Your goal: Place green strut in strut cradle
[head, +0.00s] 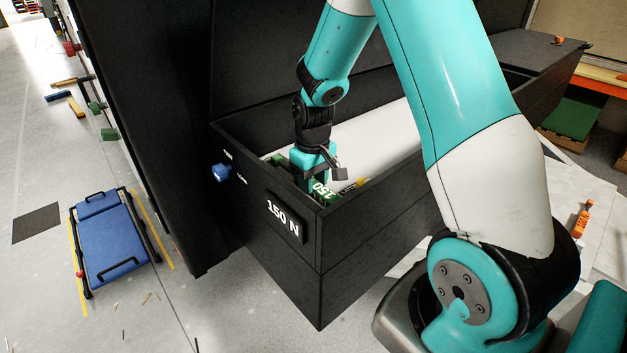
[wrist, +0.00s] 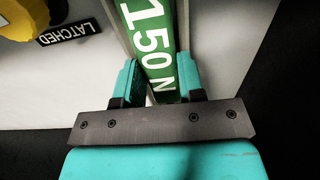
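The green strut, marked "150 N" in white, lies inside the black box at its near left corner in the head view (head: 322,189). It runs up the middle of the wrist view (wrist: 160,45), with pale rails along both sides. My gripper (head: 317,180) reaches down into the box over it. In the wrist view my gripper's teal fingers (wrist: 160,80) stand close on either side of the strut. I cannot tell whether they press on it or stand slightly apart. I cannot make out the strut cradle as a separate part; the strut's underside is hidden.
The black box wall (head: 364,236) carries a "150 N" plate (head: 284,214) and a blue knob (head: 221,173). A yellow part (wrist: 22,18) and a "LATCHED" label (wrist: 68,33) are beside the strut. A blue creeper (head: 108,238) lies on the floor at left.

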